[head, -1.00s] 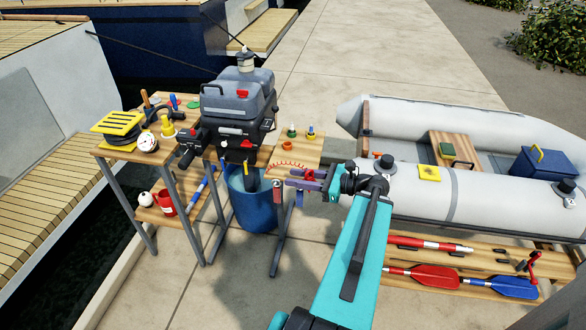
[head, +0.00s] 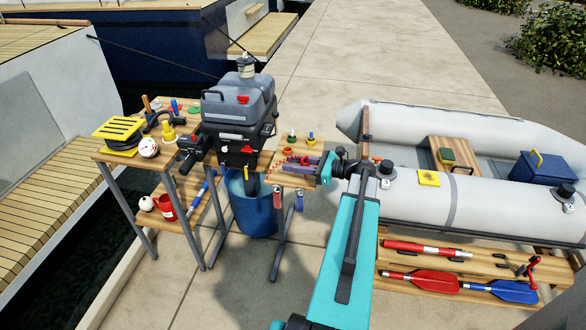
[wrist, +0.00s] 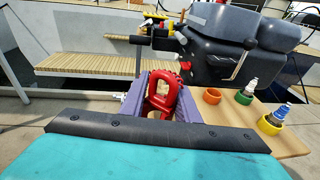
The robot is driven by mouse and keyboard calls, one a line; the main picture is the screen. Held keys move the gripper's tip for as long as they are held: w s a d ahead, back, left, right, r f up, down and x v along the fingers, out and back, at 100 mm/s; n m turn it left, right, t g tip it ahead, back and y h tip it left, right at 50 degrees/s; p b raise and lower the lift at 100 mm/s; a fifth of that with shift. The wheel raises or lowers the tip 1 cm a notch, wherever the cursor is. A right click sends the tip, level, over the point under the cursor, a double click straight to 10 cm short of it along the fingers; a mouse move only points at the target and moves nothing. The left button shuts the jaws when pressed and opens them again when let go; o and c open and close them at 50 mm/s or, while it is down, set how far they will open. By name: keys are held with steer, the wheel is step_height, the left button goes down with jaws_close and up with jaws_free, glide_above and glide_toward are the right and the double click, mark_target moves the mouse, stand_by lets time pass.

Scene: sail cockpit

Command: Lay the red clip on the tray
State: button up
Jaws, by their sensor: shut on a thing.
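My gripper (head: 291,164) has purple fingers and is shut on the red clip (wrist: 157,97), a looped red piece between the fingers in the wrist view. In the head view the clip is small and partly hidden by the fingers. The gripper is over or just beside the small wooden board (head: 292,181) right of the outboard motor; I cannot tell whether the clip touches it. No separate tray can be made out with certainty.
An orange ring (wrist: 208,96), a green cup (wrist: 243,97) and a yellow cup (wrist: 270,124) stand on the board. The grey motor (head: 238,110) stands close at left. The inflatable boat (head: 450,205) lies right.

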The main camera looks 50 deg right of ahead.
mark_target(293, 174)
steer(key=shift+w+d, duration=0.5)
steer(key=shift+w, duration=0.05)
steer(key=shift+f, duration=0.1)
steer(key=shift+f+p, duration=0.55)
steer(key=shift+f, duration=1.15)
steer(key=shift+f, duration=0.15)
steer(key=o, duration=1.2)
steer(key=shift+c, duration=0.2)
